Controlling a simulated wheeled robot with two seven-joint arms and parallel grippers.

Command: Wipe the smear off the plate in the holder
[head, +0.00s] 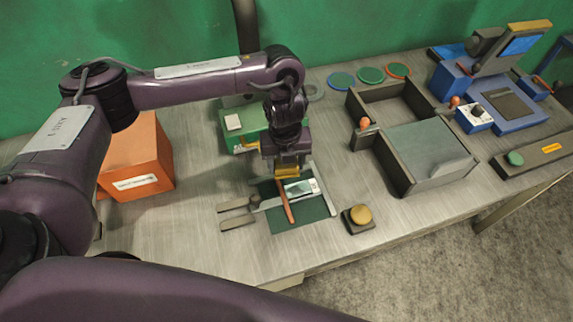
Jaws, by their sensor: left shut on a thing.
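My left gripper (287,163) points down over the holder and is shut on a small yellow block (287,171). The holder is a low grey fixture around a dark green base (314,209). A small pale plate (303,188) lies in it, just below and right of the block. Whether the block touches the plate I cannot tell. A smear cannot be made out clearly at this size, and the gripper hides part of the plate. A reddish-orange bar (286,204) crosses the holder beside the plate. My right gripper is out of view.
A green box (230,120) stands behind the holder, an orange box (140,160) to the left. A yellow button (360,215) sits at right, near the front edge. A grey open-topped bin (390,100) and a blue machine (500,85) stand farther right. The front-left tabletop is clear.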

